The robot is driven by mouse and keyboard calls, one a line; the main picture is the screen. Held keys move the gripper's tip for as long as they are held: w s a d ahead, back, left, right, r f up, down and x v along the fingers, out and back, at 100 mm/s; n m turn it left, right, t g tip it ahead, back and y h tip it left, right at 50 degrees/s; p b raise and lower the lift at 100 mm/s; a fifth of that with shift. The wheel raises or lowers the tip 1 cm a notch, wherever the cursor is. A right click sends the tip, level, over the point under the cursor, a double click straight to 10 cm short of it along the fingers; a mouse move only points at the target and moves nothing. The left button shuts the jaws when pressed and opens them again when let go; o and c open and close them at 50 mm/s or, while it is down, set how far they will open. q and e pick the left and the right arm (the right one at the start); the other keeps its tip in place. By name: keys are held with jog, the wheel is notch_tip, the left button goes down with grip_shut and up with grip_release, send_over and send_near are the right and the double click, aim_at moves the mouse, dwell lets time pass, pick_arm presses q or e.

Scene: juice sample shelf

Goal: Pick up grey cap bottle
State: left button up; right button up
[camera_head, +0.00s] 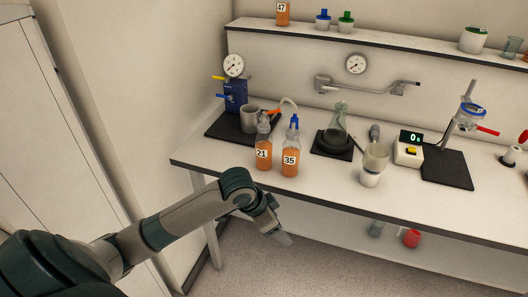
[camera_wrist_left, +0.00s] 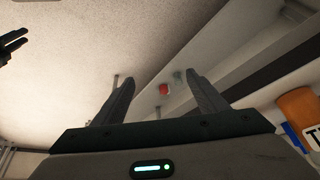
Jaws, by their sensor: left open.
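The grey cap bottle (camera_head: 264,145) stands upright near the front edge of the bench. It holds orange juice and has a label reading 21. A blue cap bottle (camera_head: 290,152) with orange juice and a label reading 35 stands just right of it. My left gripper (camera_head: 281,236) is below and in front of the bench edge, pointing down and apart from both bottles. In the left wrist view its two fingers (camera_wrist_left: 160,95) are spread with nothing between them.
A grey mug (camera_head: 250,119) and a blue device (camera_head: 236,97) stand on a dark mat behind the bottles. A flask (camera_head: 338,125) stands to the right. Bottle 47 (camera_head: 282,14) is on the upper shelf. A red item (camera_head: 411,238) lies below the bench.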

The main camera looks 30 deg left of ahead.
pick_arm(q)
jog(key=w+a+r, duration=0.4)
jog(key=r, duration=0.2)
jog(key=n, duration=0.3)
send_near(258, 132)
notch_tip(258, 132, up, 3)
jog(key=s, duration=0.2)
jog(key=shift+s+a+t+y, duration=0.2)
jog(key=shift+t+y, duration=0.1)
jog(key=shift+t, duration=0.1)
pick_arm(e)
jog(key=s+d+f+g, duration=0.1)
jog(key=s+d+f, duration=0.2)
jog(key=s+f, duration=1.3)
jog(key=shift+s+f, duration=0.3)
jog(key=shift+s, duration=0.55)
pick_arm(q)
jog(key=shift+f, duration=0.1)
pick_arm(e)
jog(key=shift+d, duration=0.1)
